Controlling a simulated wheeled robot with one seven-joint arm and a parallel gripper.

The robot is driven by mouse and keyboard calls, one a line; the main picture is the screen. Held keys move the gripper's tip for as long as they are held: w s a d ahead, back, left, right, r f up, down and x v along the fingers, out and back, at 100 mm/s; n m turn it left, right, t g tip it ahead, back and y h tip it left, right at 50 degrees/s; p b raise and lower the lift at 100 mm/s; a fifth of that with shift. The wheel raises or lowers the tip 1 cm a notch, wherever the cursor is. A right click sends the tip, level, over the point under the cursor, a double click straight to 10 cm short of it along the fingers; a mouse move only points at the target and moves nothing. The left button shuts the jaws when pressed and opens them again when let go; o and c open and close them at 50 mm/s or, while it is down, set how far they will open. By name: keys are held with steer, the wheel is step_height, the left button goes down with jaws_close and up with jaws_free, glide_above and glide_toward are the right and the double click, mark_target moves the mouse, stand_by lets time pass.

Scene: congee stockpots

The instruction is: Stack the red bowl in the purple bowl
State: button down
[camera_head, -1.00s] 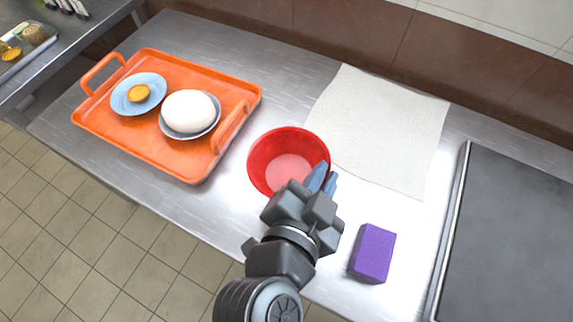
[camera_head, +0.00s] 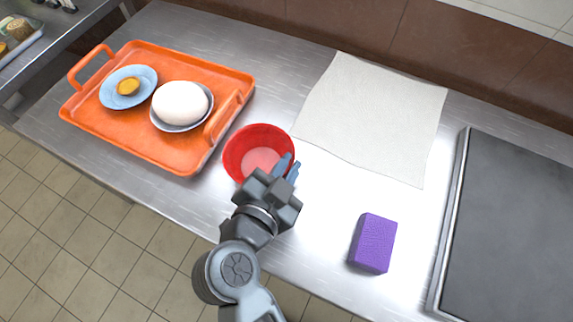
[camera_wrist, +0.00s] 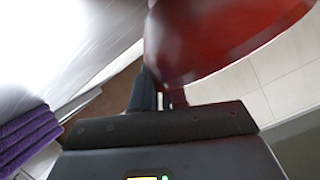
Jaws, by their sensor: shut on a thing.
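The red bowl (camera_head: 258,158) is upright or nearly so, over the steel counter just right of the orange tray. My gripper (camera_head: 287,167) is shut on the bowl's right front rim. In the wrist view the gripper's fingers (camera_wrist: 158,95) meet the edge of the red bowl (camera_wrist: 215,35), which is blurred. Whether the bowl touches the counter is hard to tell. No purple bowl shows in these frames. The only purple thing is a block (camera_head: 373,243) on the counter, also at the left of the wrist view (camera_wrist: 25,138).
The orange tray (camera_head: 150,148) holds a blue plate (camera_head: 121,100) with a yellow item and a bowl (camera_head: 186,127) with a white egg-like thing. A white cloth (camera_head: 372,115) lies behind. A dark flat plate (camera_head: 510,230) is at right. The counter's middle is clear.

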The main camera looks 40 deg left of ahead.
steer(key=c, duration=1.1)
jaws_free()
steer(key=shift+c, duration=0.2)
steer(key=shift+s, duration=0.1)
